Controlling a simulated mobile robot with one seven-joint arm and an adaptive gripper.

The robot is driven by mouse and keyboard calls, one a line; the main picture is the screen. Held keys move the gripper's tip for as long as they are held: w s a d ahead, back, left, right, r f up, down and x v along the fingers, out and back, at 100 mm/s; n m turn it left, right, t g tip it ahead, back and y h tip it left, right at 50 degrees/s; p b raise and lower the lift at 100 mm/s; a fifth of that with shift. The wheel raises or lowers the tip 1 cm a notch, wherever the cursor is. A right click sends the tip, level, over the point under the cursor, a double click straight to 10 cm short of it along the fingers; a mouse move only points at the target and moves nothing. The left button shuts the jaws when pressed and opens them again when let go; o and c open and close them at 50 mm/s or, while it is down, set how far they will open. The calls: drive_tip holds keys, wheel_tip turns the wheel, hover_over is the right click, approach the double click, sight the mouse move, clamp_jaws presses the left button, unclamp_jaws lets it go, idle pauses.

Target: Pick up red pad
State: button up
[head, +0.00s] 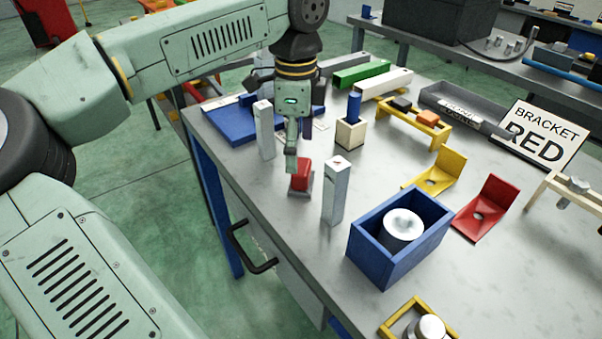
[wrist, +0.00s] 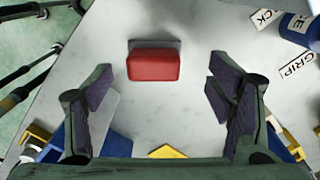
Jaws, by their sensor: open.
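The red pad (head: 301,173) is a small red block on a grey base on the table, between two upright light-grey posts. It also shows in the wrist view (wrist: 154,66), ahead of the fingers and roughly midway between them. My gripper (head: 291,160) points down over the pad in the head view and hides part of it. In the wrist view my gripper (wrist: 161,92) has its two dark fingers wide apart with nothing between them. I cannot tell the exact height of the fingertips above the pad.
One grey post (head: 264,130) stands left of the pad, another (head: 336,190) to its right. A blue box (head: 378,268) with a metal cylinder, a yellow bracket (head: 440,172) and a red bracket (head: 487,208) lie farther right. The table's front edge is close to the pad.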

sight(299, 165)
drive_tip(key=f, duration=0.1)
drive_tip(key=f+p, duration=0.1)
drive_tip(key=f, duration=0.1)
drive_tip(key=f+p, duration=0.1)
drive_tip(key=shift+s+d+f, duration=0.2)
drive_tip(key=shift+s+d, duration=0.05)
drive_tip(key=shift+s, duration=0.15)
drive_tip(key=shift+f, duration=0.4)
drive_tip(key=c, duration=1.5)
drive_tip(key=shift+o, duration=0.2)
drive_tip(key=shift+r, duration=0.15)
